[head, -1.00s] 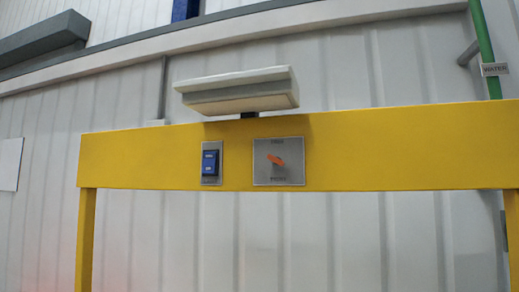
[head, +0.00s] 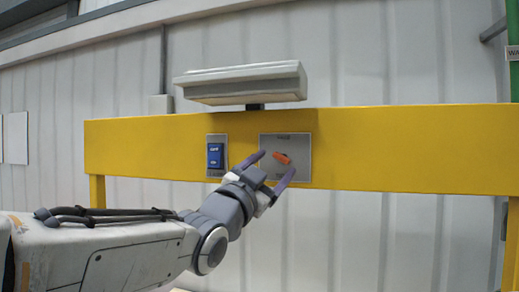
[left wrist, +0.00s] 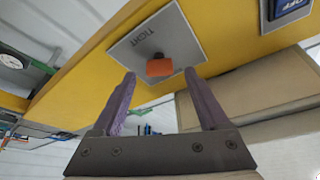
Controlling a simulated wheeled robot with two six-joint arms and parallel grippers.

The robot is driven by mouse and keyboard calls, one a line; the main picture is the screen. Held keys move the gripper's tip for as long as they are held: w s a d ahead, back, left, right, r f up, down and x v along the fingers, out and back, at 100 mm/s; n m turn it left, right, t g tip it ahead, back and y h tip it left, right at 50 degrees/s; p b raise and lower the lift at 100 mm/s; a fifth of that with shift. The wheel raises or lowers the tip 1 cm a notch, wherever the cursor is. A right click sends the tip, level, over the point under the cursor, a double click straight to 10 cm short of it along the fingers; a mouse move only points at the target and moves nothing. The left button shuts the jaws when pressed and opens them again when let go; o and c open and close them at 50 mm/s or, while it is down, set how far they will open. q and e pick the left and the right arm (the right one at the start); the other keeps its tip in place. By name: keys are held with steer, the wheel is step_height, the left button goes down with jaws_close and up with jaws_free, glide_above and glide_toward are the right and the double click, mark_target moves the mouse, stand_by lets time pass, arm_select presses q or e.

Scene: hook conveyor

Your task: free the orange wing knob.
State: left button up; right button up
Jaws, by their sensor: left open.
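The orange wing knob (head: 282,158) sits on a grey square plate (head: 298,144) on the yellow beam. In the head view the knob is tilted, its right end lower. My left gripper (head: 272,170) is open in front of the plate, its purple fingers on either side of the knob in the picture. In the left wrist view the knob (left wrist: 160,68) lies beyond the open fingertips and between them, with a gap to both. The plate (left wrist: 183,40) there bears the word TIGHT. My right gripper is not in view.
A blue switch (head: 215,156) is on a small plate left of the knob plate; it also shows in the left wrist view (left wrist: 288,8). A white lamp-like box (head: 240,84) juts out above the yellow beam (head: 400,148). The beam to the right is bare.

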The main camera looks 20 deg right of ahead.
mark_target(282, 158)
arm_select(q)
steer(key=shift+p+x, duration=0.45)
steer(key=shift+x, duration=0.75)
